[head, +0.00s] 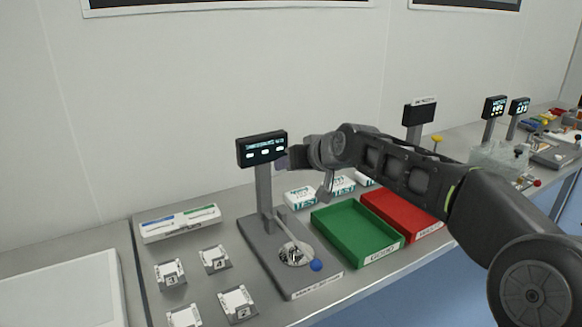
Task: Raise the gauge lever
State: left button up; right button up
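The gauge (268,262) stands on the bench, a grey base with a post and a small dark display (262,149) on top. Its lever (316,265) ends in a blue ball at the front right of the base, low beside a shiny round plate (297,253). My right gripper (306,173) is above and behind the ball, just right of the display. Its two fingers look spread apart with nothing between them. It is clear of the blue ball. My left gripper is out of view.
A green tray (358,262) and a red tray (424,232) lie right of the gauge, with white packs (300,196) behind. Numbered blocks (214,259) and a pen holder (180,222) lie to the left. My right arm passes over the trays.

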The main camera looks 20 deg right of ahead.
aim_at(296, 252)
jog(key=k+l, duration=0.1)
jog(key=k, duration=0.9)
